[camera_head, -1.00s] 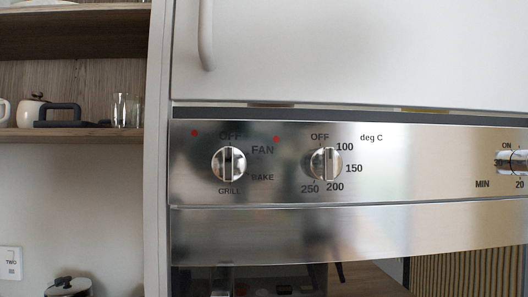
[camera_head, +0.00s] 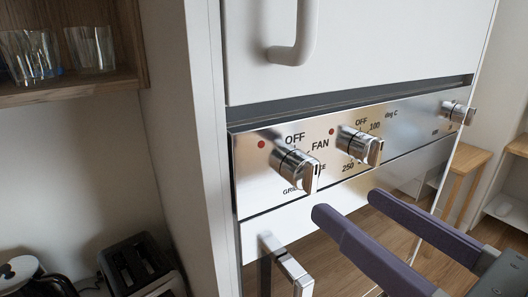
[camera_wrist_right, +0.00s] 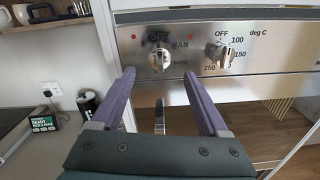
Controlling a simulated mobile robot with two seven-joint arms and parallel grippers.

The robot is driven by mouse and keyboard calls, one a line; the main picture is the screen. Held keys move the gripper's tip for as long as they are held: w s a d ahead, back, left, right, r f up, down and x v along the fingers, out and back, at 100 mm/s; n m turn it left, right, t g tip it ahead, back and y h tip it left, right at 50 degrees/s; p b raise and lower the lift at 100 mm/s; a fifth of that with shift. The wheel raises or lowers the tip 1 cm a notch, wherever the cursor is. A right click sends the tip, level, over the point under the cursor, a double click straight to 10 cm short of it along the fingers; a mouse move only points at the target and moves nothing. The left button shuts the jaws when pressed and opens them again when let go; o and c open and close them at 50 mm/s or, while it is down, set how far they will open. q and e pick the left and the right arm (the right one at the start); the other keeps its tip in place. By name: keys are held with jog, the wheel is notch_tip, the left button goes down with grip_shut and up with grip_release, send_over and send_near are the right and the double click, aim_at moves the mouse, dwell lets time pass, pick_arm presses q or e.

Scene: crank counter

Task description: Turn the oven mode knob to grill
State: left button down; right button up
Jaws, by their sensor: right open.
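The oven mode knob (camera_head: 295,170) is a chrome cylinder with a raised grip bar, at the left end of the steel panel (camera_head: 270,200). OFF, FAN and part of GRILL show around it; BAKE is partly hidden. Its pointer setting is hard to read. The knob also shows in the right wrist view (camera_wrist_right: 158,60). My right gripper (camera_head: 350,206) has two purple fingers, open and empty. It is in front of the panel, apart from the knob; in the wrist view the knob appears between and beyond the fingertips (camera_wrist_right: 158,77). My left gripper is not in view.
A temperature knob (camera_head: 360,146) sits just right of the mode knob, and a third knob (camera_head: 458,112) farther right. A bar handle (camera_head: 287,264) sticks out below the panel. A white door handle (camera_head: 297,45) is above. A toaster (camera_head: 140,266) stands lower left.

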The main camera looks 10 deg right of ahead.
aim_at(315, 178)
jog(key=p+x, duration=0.2)
jog(key=x, duration=0.3)
jog(key=shift+w+a+r, duration=0.1)
jog(key=shift+w+r, duration=0.05)
jog(key=shift+w, duration=0.2)
jog(key=shift+w+a, duration=0.2)
jog(key=shift+w, duration=0.35)
jog(key=c, duration=1)
grip_shut()
